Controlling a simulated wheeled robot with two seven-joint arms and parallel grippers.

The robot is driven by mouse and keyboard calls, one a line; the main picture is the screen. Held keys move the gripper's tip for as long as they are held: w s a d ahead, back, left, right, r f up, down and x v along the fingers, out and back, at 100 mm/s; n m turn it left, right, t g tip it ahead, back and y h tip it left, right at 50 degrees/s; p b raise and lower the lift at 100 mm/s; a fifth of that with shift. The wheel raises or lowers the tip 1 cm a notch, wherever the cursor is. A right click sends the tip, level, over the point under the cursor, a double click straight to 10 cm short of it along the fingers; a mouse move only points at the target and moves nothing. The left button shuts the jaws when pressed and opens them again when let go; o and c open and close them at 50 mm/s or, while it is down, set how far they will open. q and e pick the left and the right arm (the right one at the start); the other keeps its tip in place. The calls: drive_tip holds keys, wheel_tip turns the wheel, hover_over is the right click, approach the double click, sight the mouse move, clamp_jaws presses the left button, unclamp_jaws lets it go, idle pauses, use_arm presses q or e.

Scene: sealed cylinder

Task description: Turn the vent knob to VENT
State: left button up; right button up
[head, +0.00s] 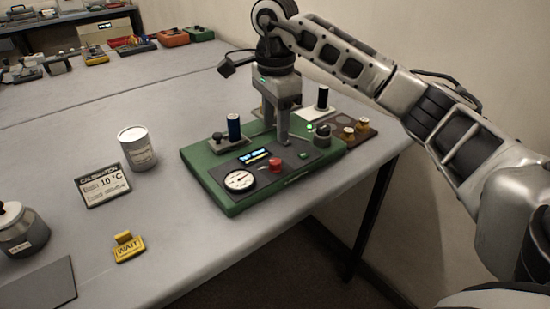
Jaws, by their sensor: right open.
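The green apparatus (235,203) sits on the grey table near its right edge. Its top carries a dial gauge (239,180), a lit display, a red control (276,164) and a dark round knob (322,134) at the right. Labels are too small to read, so I cannot tell the vent knob or its setting for sure. My right gripper (284,142) is open and points down over the panel, behind the red control and left of the dark knob. Only one finger shows clearly, with nothing seen between the fingers. My left gripper is out of view.
A brown block with yellow-topped pieces (362,126) lies to the right. A white can (137,149), a calibration sign (103,186) and a yellow WAIT tag (129,248) stand left. The table between is clear.

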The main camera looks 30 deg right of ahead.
sight(275, 161)
wheel_tip(275, 161, down, 9)
drive_tip(key=shift+p, duration=0.45)
drive_tip(key=c, duration=1)
